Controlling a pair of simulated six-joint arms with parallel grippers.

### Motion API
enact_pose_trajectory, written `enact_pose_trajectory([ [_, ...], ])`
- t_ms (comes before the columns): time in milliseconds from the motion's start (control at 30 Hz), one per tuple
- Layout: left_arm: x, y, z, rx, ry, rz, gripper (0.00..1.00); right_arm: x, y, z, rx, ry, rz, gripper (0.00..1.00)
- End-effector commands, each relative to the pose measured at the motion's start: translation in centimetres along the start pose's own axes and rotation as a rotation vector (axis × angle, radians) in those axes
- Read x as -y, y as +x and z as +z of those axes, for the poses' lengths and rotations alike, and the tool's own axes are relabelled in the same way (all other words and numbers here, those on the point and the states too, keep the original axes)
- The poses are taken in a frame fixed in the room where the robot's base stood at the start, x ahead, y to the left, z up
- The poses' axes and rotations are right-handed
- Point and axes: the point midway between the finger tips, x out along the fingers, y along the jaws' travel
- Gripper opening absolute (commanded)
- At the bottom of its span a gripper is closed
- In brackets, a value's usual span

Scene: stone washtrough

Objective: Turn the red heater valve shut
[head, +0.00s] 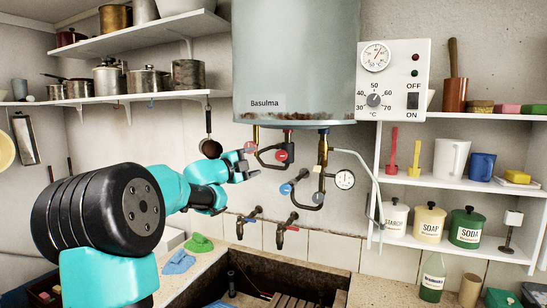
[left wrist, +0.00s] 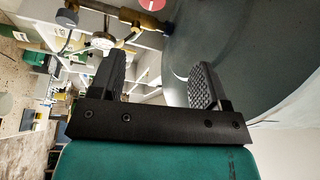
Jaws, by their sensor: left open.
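The grey heater tank (head: 297,60) hangs on the wall. My left gripper (head: 250,168) is open and empty, just left of the pipes and slightly below the red discs. In the left wrist view, the open fingers (left wrist: 155,75) have nothing between them. A red disc (left wrist: 152,4) shows at the top edge, by a brass fitting (left wrist: 146,24), beyond the fingers. My right gripper is not in view.
Two taps (head: 282,230) stand above the stone trough (head: 330,280). A control panel (head: 393,80) is right of the tank. A ladle (head: 209,147) hangs behind my arm.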

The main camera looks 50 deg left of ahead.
Motion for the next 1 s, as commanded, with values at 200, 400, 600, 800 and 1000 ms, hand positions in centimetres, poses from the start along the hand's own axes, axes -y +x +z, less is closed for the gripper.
enact_pose_trajectory([
  [200, -1.2, 1.0, -1.5, -0.018, -0.4, -0.169, 0.7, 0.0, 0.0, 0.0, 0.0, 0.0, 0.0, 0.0],
  [400, -3.2, 1.2, -2.2, -0.017, -0.771, -0.318, 0.7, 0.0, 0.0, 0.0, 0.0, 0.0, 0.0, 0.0],
  [600, -5.8, 1.0, -2.8, 0.002, -1.089, -0.445, 0.7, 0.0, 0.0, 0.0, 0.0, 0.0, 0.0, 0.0],
  [800, -7.2, 0.6, -2.9, 0.019, -1.215, -0.5, 0.7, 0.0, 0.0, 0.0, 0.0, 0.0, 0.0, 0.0],
  [1000, -7.2, 0.6, -2.8, 0.02, -1.219, -0.503, 0.7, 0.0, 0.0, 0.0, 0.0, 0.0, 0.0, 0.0],
])
